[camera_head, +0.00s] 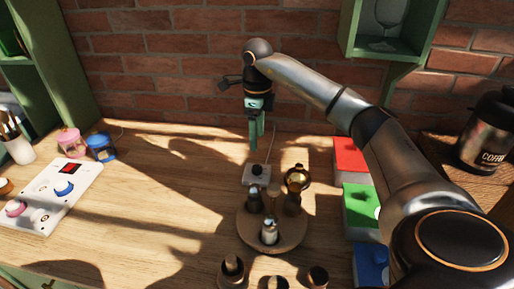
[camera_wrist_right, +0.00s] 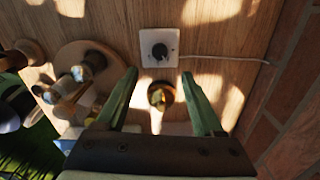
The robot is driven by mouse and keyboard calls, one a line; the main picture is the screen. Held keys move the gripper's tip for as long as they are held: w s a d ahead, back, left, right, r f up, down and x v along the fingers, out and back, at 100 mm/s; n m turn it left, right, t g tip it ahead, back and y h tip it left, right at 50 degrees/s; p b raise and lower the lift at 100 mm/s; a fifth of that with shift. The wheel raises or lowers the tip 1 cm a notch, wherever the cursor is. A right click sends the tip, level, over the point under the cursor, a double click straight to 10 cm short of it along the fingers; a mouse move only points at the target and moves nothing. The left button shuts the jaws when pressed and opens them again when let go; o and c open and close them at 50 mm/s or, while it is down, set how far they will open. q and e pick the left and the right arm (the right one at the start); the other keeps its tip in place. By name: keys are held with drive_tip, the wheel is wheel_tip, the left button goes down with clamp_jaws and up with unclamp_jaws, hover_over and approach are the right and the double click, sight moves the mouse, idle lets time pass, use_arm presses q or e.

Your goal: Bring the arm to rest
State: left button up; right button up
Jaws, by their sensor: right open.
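My right arm comes in from the right in the head view, and its gripper (camera_head: 257,136) points down above the back of the wooden table (camera_head: 165,205), near the brick wall. In the right wrist view the two green fingers of the right gripper (camera_wrist_right: 160,95) are spread apart with nothing held between them. Below it is a small white box with a dark knob (camera_wrist_right: 160,47), which also shows in the head view (camera_head: 257,174). A brass-coloured round object (camera_wrist_right: 160,95) appears between the fingers, lower down and apart from them. My left gripper is not in view.
A round wooden stand (camera_head: 272,228) holds several small items. Red (camera_head: 350,155), green (camera_head: 359,205) and blue (camera_head: 371,265) blocks lie to its right. A coffee canister (camera_head: 487,135) stands far right. A white panel with knobs (camera_head: 52,200) is at left. The table's middle left is clear.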

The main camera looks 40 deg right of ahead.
wheel_tip(320, 180, up, 2)
drive_tip(key=shift+r, duration=0.1)
idle(0.7)
